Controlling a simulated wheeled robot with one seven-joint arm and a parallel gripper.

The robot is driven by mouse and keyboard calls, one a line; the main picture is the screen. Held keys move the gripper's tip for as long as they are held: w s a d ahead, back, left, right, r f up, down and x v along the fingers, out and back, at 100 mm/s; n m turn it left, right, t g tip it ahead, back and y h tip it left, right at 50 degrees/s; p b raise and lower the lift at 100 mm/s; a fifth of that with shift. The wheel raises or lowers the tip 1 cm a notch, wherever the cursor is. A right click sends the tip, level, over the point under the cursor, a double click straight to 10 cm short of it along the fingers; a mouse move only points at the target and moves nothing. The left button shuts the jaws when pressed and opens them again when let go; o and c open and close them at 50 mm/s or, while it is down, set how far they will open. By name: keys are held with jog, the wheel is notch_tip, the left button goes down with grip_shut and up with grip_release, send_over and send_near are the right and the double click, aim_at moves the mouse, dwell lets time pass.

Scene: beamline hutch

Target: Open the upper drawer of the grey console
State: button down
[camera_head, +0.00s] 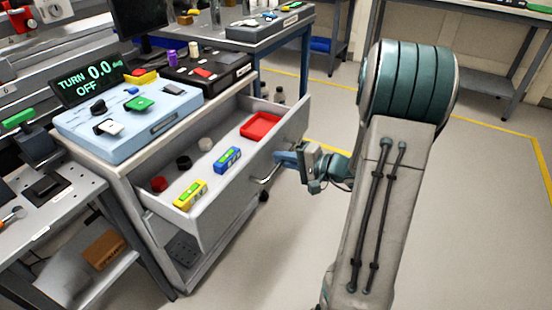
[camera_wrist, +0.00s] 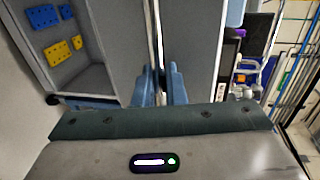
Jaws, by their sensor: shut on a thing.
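The upper drawer (camera_head: 225,200) of the grey console (camera_head: 112,172) stands pulled out in the head view, with its inside showing. Its front panel carries a bar handle (camera_head: 265,173). My gripper (camera_head: 282,163) is at the handle and shut on it. In the wrist view my gripper's two blue fingers (camera_wrist: 158,88) close around the handle bar (camera_wrist: 154,35). The drawer holds a yellow box (camera_head: 190,195), a blue box (camera_head: 228,159), a red tray (camera_head: 261,126) and several small round pieces. The fingertips' exact contact is partly hidden in the head view.
A light blue control box (camera_head: 130,125) and a black case (camera_head: 205,72) sit on the console top. A side bench (camera_head: 45,210) stands at the left. Another table (camera_head: 262,32) stands behind. Open floor (camera_head: 480,200) lies to the right.

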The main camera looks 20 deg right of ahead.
jog(key=shift+s+d, duration=0.45)
jog(key=shift+s, duration=0.05)
jog(key=c, duration=1.6)
grip_release()
jog(key=shift+c, duration=0.2)
jog(key=p+v, duration=0.2)
jog(key=v, duration=1.1)
jog(key=shift+s+d, duration=0.25)
jog(key=shift+s, duration=0.05)
